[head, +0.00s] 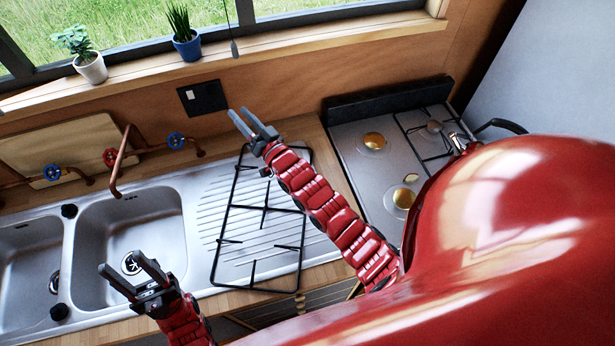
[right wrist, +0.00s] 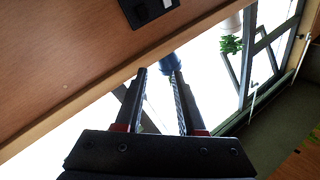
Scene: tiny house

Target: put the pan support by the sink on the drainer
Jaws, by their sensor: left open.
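The pan support (head: 221,239), a black wire frame with short prongs, lies across the ribbed steel drainer (head: 208,211) right of the sink in the head view. Its far right corner reaches past the drainer's edge, behind my right arm, and its near edge reaches the wooden counter's front. I cannot tell if it lies fully flat. My right gripper (head: 242,119) is beyond its far end, near the wall, with empty, parted fingers; the right wrist view (right wrist: 159,72) shows the gap too. My left gripper (head: 121,262) is open and empty above the near part of the sink bowl.
The hob (head: 351,150) with brass burners and another black support (head: 432,128) is on the right. A copper tap (head: 118,165) with red and blue valves stands behind the sink. Potted plants stand on the sill (head: 340,31). A black socket plate (head: 203,97) is near my right gripper.

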